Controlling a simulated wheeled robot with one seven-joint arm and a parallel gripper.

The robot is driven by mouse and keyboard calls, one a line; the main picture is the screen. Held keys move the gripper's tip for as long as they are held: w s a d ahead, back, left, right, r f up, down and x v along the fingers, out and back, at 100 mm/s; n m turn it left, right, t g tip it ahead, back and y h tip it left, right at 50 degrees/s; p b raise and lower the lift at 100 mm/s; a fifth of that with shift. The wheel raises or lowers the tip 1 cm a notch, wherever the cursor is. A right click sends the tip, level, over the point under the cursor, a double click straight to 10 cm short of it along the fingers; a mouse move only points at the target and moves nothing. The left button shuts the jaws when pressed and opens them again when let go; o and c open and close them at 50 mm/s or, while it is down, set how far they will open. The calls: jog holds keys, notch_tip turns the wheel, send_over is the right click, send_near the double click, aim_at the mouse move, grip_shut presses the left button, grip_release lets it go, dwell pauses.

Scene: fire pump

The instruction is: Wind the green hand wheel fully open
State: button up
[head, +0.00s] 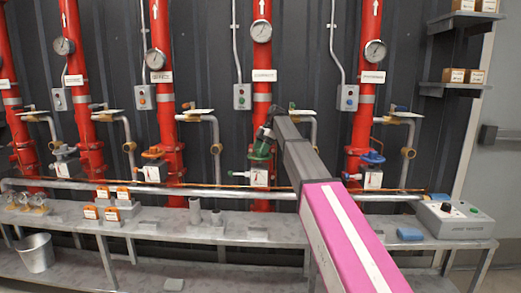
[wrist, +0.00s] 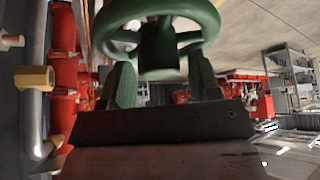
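The green hand wheel (head: 261,149) is on the red pipe just right of the middle in the head view, partly hidden by my arm. In the wrist view the wheel (wrist: 112,40) fills the top middle, with its rim, spokes and dark hub showing. My gripper (wrist: 162,68) has its two fingers spread apart below the wheel, one on each side of the hub in the picture. Nothing shows clamped between them. Whether a finger touches a spoke or the rim cannot be told. In the head view my gripper (head: 266,130) is a dark shape at the wheel.
An orange wheel (head: 153,153) and a blue wheel (head: 372,157) sit on neighbouring red pipes. A long grey pipe (head: 215,192) runs below the valves. The grey bench (head: 345,235) holds orange-and-white boxes (head: 102,192) and a control box (head: 455,219). A bucket (head: 37,253) stands lower left.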

jog(key=shift+s+d+m+t, duration=0.1)
jog(key=shift+s+m+t, duration=0.1)
jog(key=shift+m+t, duration=0.35)
jog(key=m+t, duration=0.1)
jog(key=m, duration=0.1)
jog(key=m+y, duration=0.1)
jog(key=m, duration=0.1)
jog(key=shift+s+t, duration=0.1)
jog(key=shift+t, duration=0.25)
jog(key=m+t, duration=0.1)
jog(key=m, duration=0.2)
jog(key=m+t, duration=0.2)
jog(key=m, duration=0.1)
jog(key=shift+h, duration=0.3)
jog(key=m+t+h, duration=0.1)
jog(key=m+t, duration=0.1)
jog(key=m, duration=0.3)
jog(key=shift+a+m+t+h, duration=0.25)
jog(key=shift+m+h, duration=0.25)
jog(key=shift+m, duration=0.25)
jog(key=m+h, duration=0.1)
jog(key=m, duration=0.2)
jog(key=m+t+h, duration=0.1)
jog(key=m+h, duration=0.1)
jog(key=m, duration=0.1)
